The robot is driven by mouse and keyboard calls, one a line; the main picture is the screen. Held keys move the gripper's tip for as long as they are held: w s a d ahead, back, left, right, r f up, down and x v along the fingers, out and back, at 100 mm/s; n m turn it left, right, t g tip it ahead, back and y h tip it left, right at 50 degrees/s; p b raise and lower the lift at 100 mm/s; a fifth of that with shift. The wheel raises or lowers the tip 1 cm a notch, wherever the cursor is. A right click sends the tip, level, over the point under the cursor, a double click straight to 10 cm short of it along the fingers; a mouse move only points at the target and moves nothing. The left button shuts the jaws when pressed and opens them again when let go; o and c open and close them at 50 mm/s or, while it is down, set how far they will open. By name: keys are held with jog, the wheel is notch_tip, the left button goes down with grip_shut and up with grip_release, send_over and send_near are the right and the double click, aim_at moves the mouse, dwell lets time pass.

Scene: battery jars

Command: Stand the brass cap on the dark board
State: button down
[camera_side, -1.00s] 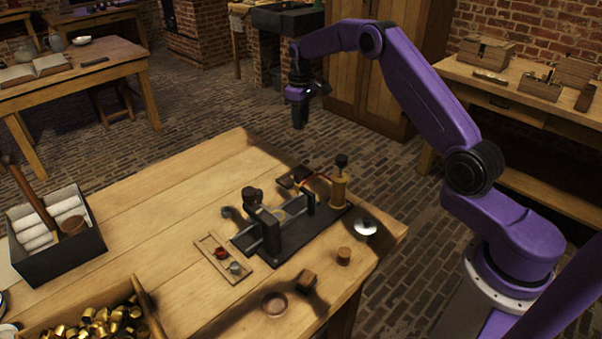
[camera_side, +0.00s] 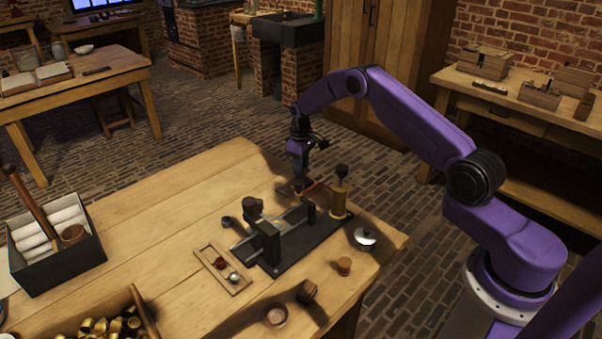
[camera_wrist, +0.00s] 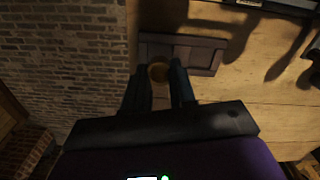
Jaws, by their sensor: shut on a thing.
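My gripper (camera_side: 299,184) is at the far right edge of the bench, low over the dark board (camera_side: 287,188). In the wrist view my gripper (camera_wrist: 159,70) points at the board (camera_wrist: 205,55), a dark rectangle with a raised border. The fingers are shut on the small round brass cap (camera_wrist: 158,72), which shows between the tips over the board's left end. I cannot tell whether the cap touches the board. In the side view the cap is too small and hidden to make out.
A black-based fixture (camera_side: 290,245) with a brass post (camera_side: 339,200) stands close in front of the board. A silver lid (camera_side: 365,237), a small wooden tray (camera_side: 222,268) and a box of brass caps (camera_side: 110,325) are nearer. The bench's left-back part is clear.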

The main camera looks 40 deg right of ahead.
jog(key=shift+f, duration=1.2)
jog(key=shift+f, duration=0.1)
jog(key=c, duration=0.9)
grip_release()
notch_tip(320, 180, up, 12)
jog(key=shift+a+r, duration=0.1)
jog(key=shift+r, duration=0.05)
